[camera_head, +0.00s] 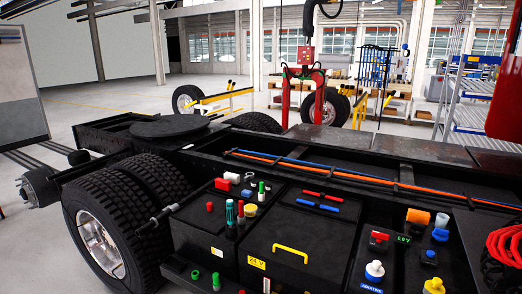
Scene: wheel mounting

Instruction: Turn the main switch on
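A black truck chassis fills the foreground, with a black box (310,232) bearing a yellow handle (290,253) and a 24 V label. I cannot tell for certain which part is the main switch. A small red block (379,236) sits beside a green-lit display (403,239) on the right part of the chassis. Another red block (222,184) sits at the box's back left, near several coloured caps and posts. The position of any switch is too small to read. Neither of my grippers is in view.
Large double tyres (118,222) stand at the left of the chassis. Orange and blue lines (330,172) run along the frame. White-and-blue (374,272) and yellow (434,286) caps stand at the front right. A red coiled hose (508,243) hangs at the right edge. Open floor lies behind.

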